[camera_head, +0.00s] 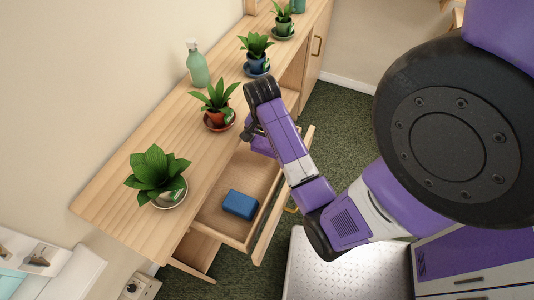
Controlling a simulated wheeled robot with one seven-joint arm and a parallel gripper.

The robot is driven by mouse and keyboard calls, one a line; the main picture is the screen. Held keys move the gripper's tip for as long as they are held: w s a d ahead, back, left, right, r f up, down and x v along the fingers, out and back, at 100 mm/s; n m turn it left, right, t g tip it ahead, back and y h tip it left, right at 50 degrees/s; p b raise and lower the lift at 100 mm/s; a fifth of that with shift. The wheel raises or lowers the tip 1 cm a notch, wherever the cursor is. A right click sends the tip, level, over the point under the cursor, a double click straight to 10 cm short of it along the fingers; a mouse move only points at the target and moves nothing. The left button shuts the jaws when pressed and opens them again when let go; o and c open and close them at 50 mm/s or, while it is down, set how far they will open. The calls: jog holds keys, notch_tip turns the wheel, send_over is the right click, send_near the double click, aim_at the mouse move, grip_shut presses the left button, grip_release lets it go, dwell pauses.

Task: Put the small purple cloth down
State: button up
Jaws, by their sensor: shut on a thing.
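My gripper (256,133) hangs over the far end of an open wooden drawer (213,216), beside the cabinet top's front edge. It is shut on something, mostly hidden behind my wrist. A small purple patch at the fingers looks like the small purple cloth (261,146), though its colour blends with my purple arm and its outline is unclear. The cloth appears above the drawer and clear of its floor.
A blue block (240,204) lies in the drawer's near part. The wooden cabinet top (150,118) carries several potted plants, one of them (157,175) near, and a green pump bottle (197,65). A lower compartment (196,252) stands open. Green carpet (340,130) lies to the right.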

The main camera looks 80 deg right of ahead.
aim_at(267, 153)
jog(key=shift+f+p, duration=0.4)
jog(key=shift+f, duration=2.1)
jog(key=o, duration=0.9)
jog(key=shift+f, duration=0.15)
jog(key=shift+f+b, duration=0.25)
jog(key=shift+b, duration=0.65)
jog(key=r, duration=0.8)
jog(key=shift+w+a+r+p, duration=0.1)
jog(key=shift+a+p, duration=0.25)
jog(key=shift+p, duration=0.05)
